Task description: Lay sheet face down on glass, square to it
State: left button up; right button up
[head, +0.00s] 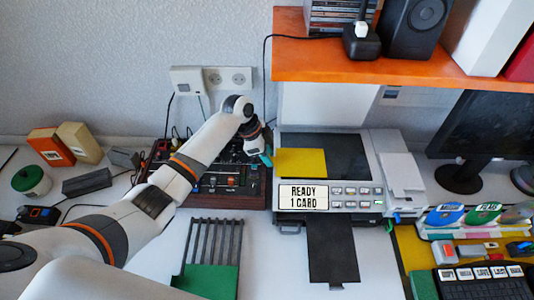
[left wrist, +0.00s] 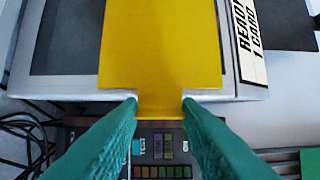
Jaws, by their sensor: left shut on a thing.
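The yellow sheet (head: 300,162) lies over the left part of the dark scanner glass (head: 347,158) and its light frame. In the left wrist view the sheet (left wrist: 160,45) narrows to a tab between my teal fingertips. My left gripper (head: 266,158) is shut on that tab, at the scanner's left edge; the fingertips (left wrist: 160,107) sit one on each side. The sheet's edges look roughly parallel to the frame. The side facing up is plain yellow. I cannot tell whether the sheet touches the glass. My right gripper is not in view.
The scanner's panel (head: 303,197) reads "READY 1 CARD". Its lid (head: 325,104) stands raised behind, under the orange shelf (head: 400,66). A dark control box (head: 225,182) lies below my left wrist. A black tray (head: 333,250) sticks out in front. A monitor (head: 485,130) stands right.

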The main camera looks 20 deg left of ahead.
pick_arm(q)
jog(key=shift+f, duration=0.25)
jog(key=o, duration=1)
jog(key=shift+o, duration=0.2)
jog(key=shift+r, duration=0.15)
jog(key=b+v, duration=0.1)
jog(key=v, duration=1)
jog(key=shift+a+r, duration=0.25)
jog(key=shift+r, duration=0.1)
jog(key=shift+s+f, duration=0.1)
jog(key=shift+s, duration=0.05)
